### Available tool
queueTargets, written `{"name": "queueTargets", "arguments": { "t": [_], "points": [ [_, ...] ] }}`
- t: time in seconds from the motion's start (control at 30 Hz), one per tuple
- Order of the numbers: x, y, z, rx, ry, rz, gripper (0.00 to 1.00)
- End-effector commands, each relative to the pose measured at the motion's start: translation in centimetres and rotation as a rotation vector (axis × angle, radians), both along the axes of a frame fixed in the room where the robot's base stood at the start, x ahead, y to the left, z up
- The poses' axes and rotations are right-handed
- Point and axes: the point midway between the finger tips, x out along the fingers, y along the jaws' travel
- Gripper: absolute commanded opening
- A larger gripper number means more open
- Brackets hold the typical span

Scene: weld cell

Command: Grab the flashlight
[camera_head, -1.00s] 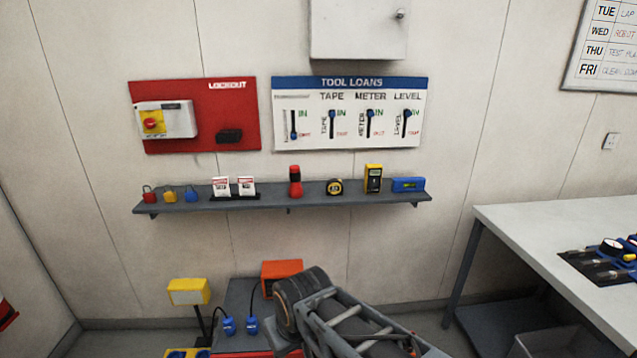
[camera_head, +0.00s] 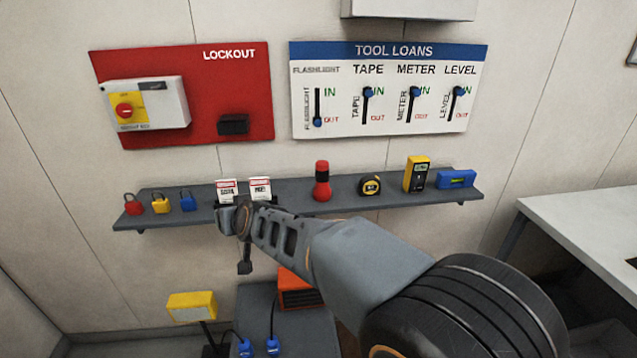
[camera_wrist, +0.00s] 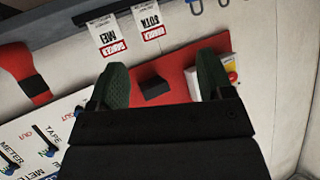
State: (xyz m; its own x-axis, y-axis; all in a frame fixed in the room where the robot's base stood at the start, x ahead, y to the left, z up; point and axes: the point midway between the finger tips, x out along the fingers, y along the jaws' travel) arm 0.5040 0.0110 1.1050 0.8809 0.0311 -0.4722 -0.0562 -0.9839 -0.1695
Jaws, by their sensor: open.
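The flashlight (camera_head: 322,181), red with a black band, stands upright on the grey wall shelf (camera_head: 290,208), between the white tags and the tape measure. In the wrist view the flashlight (camera_wrist: 22,72) is at the left edge, partly cut off and seen inverted. My gripper (camera_head: 238,222) is in front of the shelf, left of the flashlight and near the danger tags. In the wrist view my gripper (camera_wrist: 163,78) has its two dark green pads spread apart with nothing held between them; the flashlight is outside them.
The shelf also holds padlocks (camera_head: 160,204), danger tags (camera_head: 261,188), a tape measure (camera_head: 370,185), a yellow meter (camera_head: 417,174) and a blue level (camera_head: 456,179). On the tool loans board (camera_head: 390,51), the flashlight slider is at OUT, the others at IN. A workbench (camera_head: 580,215) stands right.

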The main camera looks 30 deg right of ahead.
Motion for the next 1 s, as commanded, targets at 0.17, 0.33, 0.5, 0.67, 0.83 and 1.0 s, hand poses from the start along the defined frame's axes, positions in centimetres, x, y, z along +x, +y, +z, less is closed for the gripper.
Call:
{"name": "queueTargets", "arguments": {
  "t": [0.17, 0.33, 0.5, 0.67, 0.83, 1.0],
  "points": [
    [6.8, -6.6, 2.5, -0.078, -0.284, -0.368, 0.74],
    [7.9, -12.4, 2.1, -0.223, -0.378, -0.737, 0.74],
    [6.6, -15.6, 0.9, -0.359, -0.362, -1.009, 0.74],
    [5.5, -16.9, 0.1, -0.437, -0.328, -1.147, 0.74],
    [5.7, -19.4, -0.2, -0.464, -0.313, -1.197, 0.74],
    [6.7, -22.3, -0.2, -0.465, -0.314, -1.199, 0.74]
  ]
}}
